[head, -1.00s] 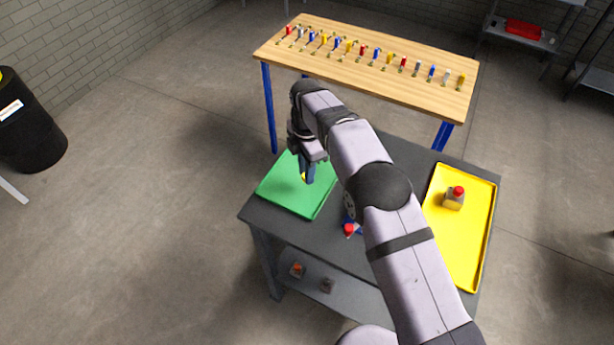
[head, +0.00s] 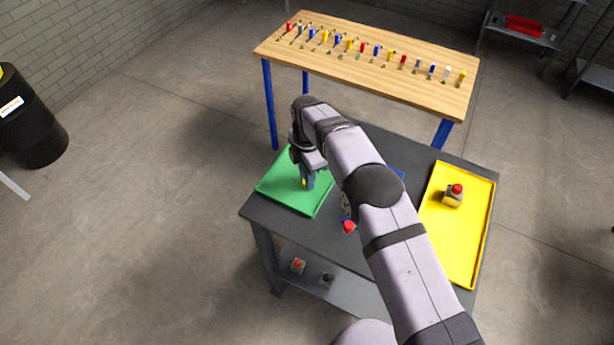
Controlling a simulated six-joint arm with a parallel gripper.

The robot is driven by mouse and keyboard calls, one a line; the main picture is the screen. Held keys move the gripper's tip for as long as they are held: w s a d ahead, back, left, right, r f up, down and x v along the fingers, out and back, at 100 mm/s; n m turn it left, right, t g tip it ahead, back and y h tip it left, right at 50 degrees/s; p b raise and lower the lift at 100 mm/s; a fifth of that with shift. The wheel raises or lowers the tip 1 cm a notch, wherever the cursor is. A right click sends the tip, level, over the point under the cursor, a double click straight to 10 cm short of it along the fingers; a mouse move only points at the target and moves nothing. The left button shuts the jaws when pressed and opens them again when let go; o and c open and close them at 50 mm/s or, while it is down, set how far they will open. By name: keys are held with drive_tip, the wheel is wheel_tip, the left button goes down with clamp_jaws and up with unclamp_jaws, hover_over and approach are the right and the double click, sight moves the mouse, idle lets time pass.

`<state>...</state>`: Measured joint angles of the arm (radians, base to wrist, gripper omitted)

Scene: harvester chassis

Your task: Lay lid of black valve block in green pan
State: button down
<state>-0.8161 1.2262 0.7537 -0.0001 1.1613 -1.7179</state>
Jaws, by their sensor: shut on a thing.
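The green pan (head: 283,195) lies on the left end of the dark grey table. My gripper (head: 306,184) points down over the right part of the pan. It is shut on a small piece, of which only a bit of yellow shows between the fingers; I take it for the lid. The fingers hide most of it, and I cannot tell whether it touches the pan floor. I cannot make out the black valve block; my arm covers the middle of the table.
A yellow tray (head: 465,222) holds a block with a red knob (head: 454,195). A red-topped part (head: 348,227) stands beside my arm, and a blue thing (head: 399,172) shows behind it. Small parts sit on the lower shelf (head: 345,291). A wooden bench (head: 350,70) stands behind.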

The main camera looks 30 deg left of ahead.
drive_tip(key=c, duration=1.6)
unclamp_jaws()
wheel_tip(320, 180, up, 12)
drive_tip(key=shift+r+b, duration=0.15)
drive_tip(key=shift+b, duration=0.95)
